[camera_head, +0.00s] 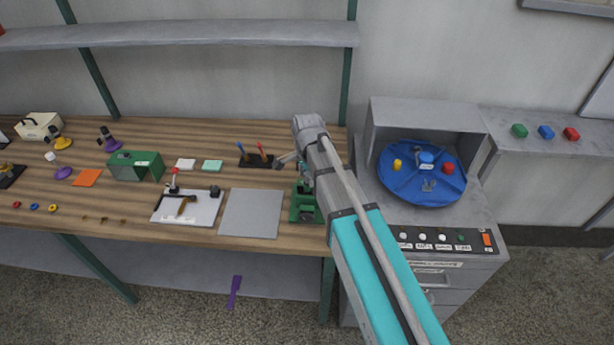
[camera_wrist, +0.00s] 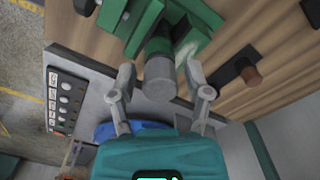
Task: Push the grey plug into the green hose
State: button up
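In the wrist view the grey plug (camera_wrist: 159,80) is a short cylinder at the end of a dark green hose piece (camera_wrist: 158,46). A green vise (camera_wrist: 143,27) is around the hose; how deep the plug sits in it I cannot tell. My gripper (camera_wrist: 160,68) has its two grey fingers spread, one on each side of the plug, with gaps visible. In the head view the vise (camera_head: 304,208) stands at the table's right end, partly behind my arm. My gripper (camera_head: 287,160) is above it, and the plug cannot be made out there.
A black holder (camera_head: 256,160) with upright tools stands left of the vise. A grey mat (camera_head: 250,213) and a white board (camera_head: 186,208) lie further left. A grey cabinet (camera_head: 430,268) with a blue turntable (camera_head: 410,192) stands close on the right. A shelf (camera_head: 200,36) runs above the table.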

aim_at(307, 174)
jog(key=shift+o, duration=0.2)
jog(key=shift+r, duration=0.2)
notch_tip(307, 174, up, 9)
jog(key=p, duration=0.9)
jog(key=shift+r+p, duration=0.1)
jog(key=shift+p, duration=0.2)
jog(key=s+d+f+b, duration=0.5)
jog(key=d+f+b, duration=0.1)
jog(key=d, duration=0.5)
jog(key=shift+s, duration=0.15)
jog(key=shift+n, duration=0.3)
dwell(0.7)
jog(key=s+d+n, duration=0.7)
jog(key=d+n, duration=0.1)
jog(key=n, duration=0.2)
jog(key=shift+s+d+n, duration=0.3)
jog(key=shift+s+d, duration=0.05)
jog(key=shift+d, duration=0.05)
dwell(1.1)
